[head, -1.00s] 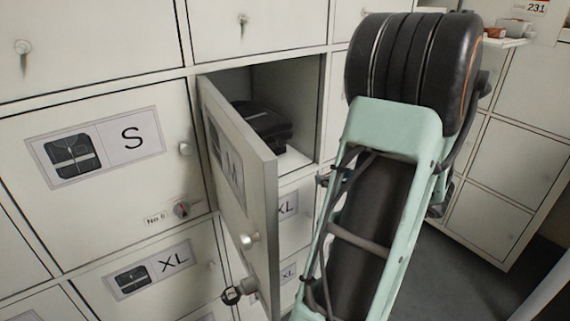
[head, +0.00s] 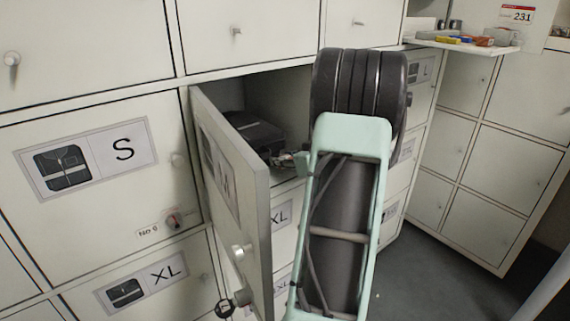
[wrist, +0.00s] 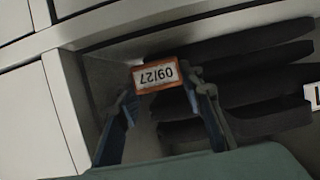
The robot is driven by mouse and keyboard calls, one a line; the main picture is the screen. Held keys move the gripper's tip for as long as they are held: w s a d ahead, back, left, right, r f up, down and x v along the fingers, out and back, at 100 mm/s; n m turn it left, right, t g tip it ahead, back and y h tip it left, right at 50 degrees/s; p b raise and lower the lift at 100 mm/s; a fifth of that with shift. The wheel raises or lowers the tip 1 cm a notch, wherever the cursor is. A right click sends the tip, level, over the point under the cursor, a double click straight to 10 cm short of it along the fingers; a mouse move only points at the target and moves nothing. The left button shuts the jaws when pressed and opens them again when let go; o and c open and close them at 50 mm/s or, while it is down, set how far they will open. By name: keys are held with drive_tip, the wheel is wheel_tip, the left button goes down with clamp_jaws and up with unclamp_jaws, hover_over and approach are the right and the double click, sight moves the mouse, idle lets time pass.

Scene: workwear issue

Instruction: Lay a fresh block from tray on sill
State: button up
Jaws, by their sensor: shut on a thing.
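An orange-edged block (wrist: 155,77) with a white face marked "09/27", upside down, sits between the fingertips of my gripper (wrist: 160,84) in the wrist view. My gripper is shut on it. In the head view my gripper (head: 292,162) is at the mouth of the open locker, mostly hidden by my arm. The pale sill (head: 284,187) at the locker's front shows just below it. I cannot tell whether the block touches the sill. The tray (head: 425,42) stands at the upper right with several coloured blocks on it.
The locker's door (head: 235,190) stands open to the left of my arm. Dark folded garments (head: 252,130) lie inside and show close beside the block in the wrist view (wrist: 240,85). Closed lockers surround the opening. Floor (head: 410,270) is clear at the right.

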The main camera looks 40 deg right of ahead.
drive_tip(key=shift+s+f, duration=0.1)
drive_tip(key=shift+f, duration=0.7)
drive_tip(key=shift+f+b, duration=0.15)
drive_tip(key=shift+b, duration=0.35)
drive_tip(key=o, duration=0.7)
drive_tip(key=shift+c, duration=0.2)
drive_tip(key=shift+r+p, duration=0.3)
drive_tip(key=shift+p, duration=0.25)
drive_tip(key=v, duration=1.2)
drive_tip(key=shift+p, duration=0.4)
